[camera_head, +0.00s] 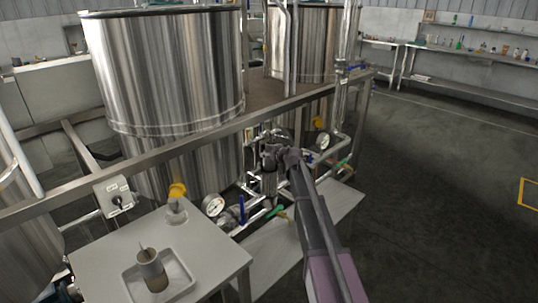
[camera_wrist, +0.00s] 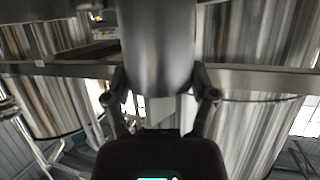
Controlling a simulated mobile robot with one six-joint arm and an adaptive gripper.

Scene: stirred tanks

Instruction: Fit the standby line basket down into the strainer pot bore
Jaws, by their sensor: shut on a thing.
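My gripper (camera_head: 276,154) is at the pipework in front of the tanks. In the wrist view my gripper (camera_wrist: 160,100) has its fingers on both sides of a smooth grey cylinder, which looks like the standby line basket (camera_wrist: 158,45). The cylinder hides the fingertips. In the head view a dark grey upright body, apparently the strainer pot (camera_head: 269,183), stands just below my gripper. Its bore is hidden, and I cannot tell whether the basket is above it or partly inside.
A brownish cylinder with a stalk (camera_head: 151,272) stands in a shallow tray (camera_head: 184,284) on the grey table. Gauges (camera_head: 214,206), coloured valve handles and pipes crowd the pot. Open floor lies right.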

